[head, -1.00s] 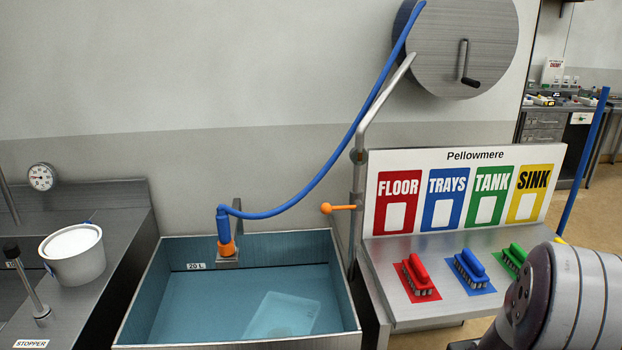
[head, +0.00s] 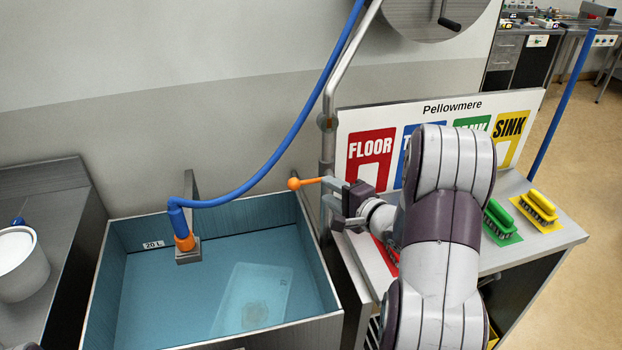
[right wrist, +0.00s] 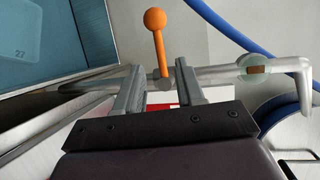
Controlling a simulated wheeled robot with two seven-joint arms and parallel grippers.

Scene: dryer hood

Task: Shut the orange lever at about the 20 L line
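The orange lever (head: 294,184) sticks out to the left from the grey standpipe (head: 327,150); its ball end is free. In the right wrist view the lever (right wrist: 155,20) stands beyond and between the fingertips. My right gripper (head: 328,196) is open at the pipe, close to the lever's base; its fingers (right wrist: 158,88) are apart, and contact cannot be told. The sink (head: 100,285) holds bluish water, its surface near the 20 L label (head: 153,244) on the back wall. The blue hose (head: 260,197) ends in an orange-collared nozzle (head: 183,240) over the sink.
A pale tray (head: 250,290) lies under the water. Green (head: 500,221) and yellow (head: 538,207) brushes rest on the right shelf, below the colour-coded board (head: 372,150). A white bucket (head: 18,265) stands at the left. My right arm covers part of the shelf.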

